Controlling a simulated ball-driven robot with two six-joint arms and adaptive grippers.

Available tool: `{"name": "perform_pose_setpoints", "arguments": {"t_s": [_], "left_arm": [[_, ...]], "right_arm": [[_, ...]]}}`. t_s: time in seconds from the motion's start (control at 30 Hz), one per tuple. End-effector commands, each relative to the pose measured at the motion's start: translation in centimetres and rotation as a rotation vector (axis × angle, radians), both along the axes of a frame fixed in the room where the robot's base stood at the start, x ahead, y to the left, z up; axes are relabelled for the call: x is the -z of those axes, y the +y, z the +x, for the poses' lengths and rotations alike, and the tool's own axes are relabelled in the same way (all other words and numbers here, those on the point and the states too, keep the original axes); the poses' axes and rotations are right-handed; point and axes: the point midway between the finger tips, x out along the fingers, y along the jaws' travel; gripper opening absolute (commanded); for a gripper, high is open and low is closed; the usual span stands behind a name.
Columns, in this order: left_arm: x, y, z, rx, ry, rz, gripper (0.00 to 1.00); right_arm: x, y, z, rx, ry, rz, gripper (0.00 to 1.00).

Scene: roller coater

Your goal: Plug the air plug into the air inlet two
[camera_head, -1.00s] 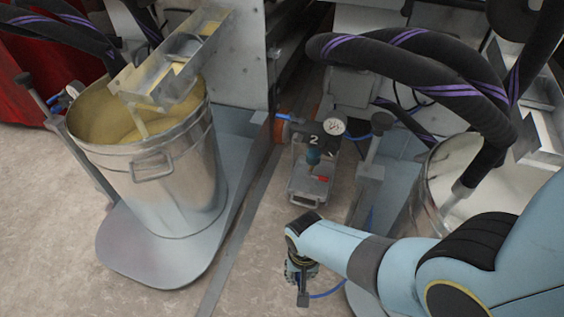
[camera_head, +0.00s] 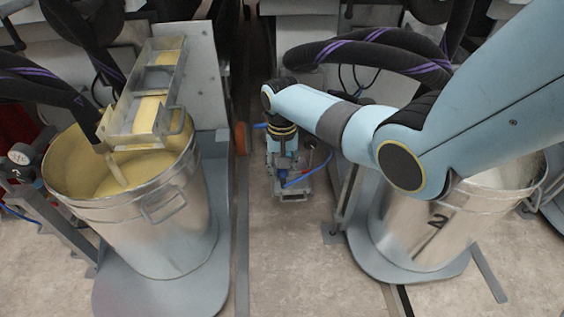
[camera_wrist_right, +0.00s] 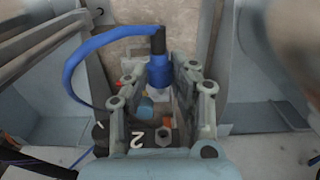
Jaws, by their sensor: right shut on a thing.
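The air plug (camera_wrist_right: 158,70) is blue with a dark upper end, and a blue hose (camera_wrist_right: 70,68) curves from it to the left in the right wrist view. My right gripper (camera_wrist_right: 160,78) is shut on the plug between its fingertips. A dark block marked 2 (camera_wrist_right: 136,140), at air inlet two, shows low between the fingers, with a blue fitting (camera_wrist_right: 146,107) near it. Whether plug and inlet touch I cannot tell. In the head view my right gripper (camera_head: 284,162) covers much of the inlet unit (camera_head: 292,195). My left gripper is not in view.
A metal drum (camera_head: 155,225) of yellow liquid stands on the left, and another drum (camera_head: 420,235) on the right. Thick black hoses (camera_head: 380,55) with purple stripes hang behind my right arm. The floor (camera_head: 290,260) in front of the inlet unit is clear.

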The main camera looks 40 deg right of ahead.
Motion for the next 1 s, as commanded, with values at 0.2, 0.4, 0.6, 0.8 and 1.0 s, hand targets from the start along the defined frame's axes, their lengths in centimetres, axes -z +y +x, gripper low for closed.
{"name": "perform_pose_setpoints", "arguments": {"t_s": [0.2,0.4,0.6,0.8,1.0], "left_arm": [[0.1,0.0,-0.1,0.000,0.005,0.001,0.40],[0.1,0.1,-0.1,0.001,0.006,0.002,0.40],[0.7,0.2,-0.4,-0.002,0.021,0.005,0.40],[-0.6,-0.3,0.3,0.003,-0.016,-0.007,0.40],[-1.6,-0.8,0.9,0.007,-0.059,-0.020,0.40]], "right_arm": [[-0.8,-0.4,0.4,-0.003,0.002,0.002,0.00],[-0.8,-0.3,0.4,-0.003,0.001,0.002,0.00],[-0.8,-0.5,0.7,-0.002,-0.001,0.001,0.00],[-0.4,-1.6,2.4,-0.002,0.002,0.000,0.00],[-0.3,-2.7,4.1,-0.002,0.004,0.000,0.00]]}}
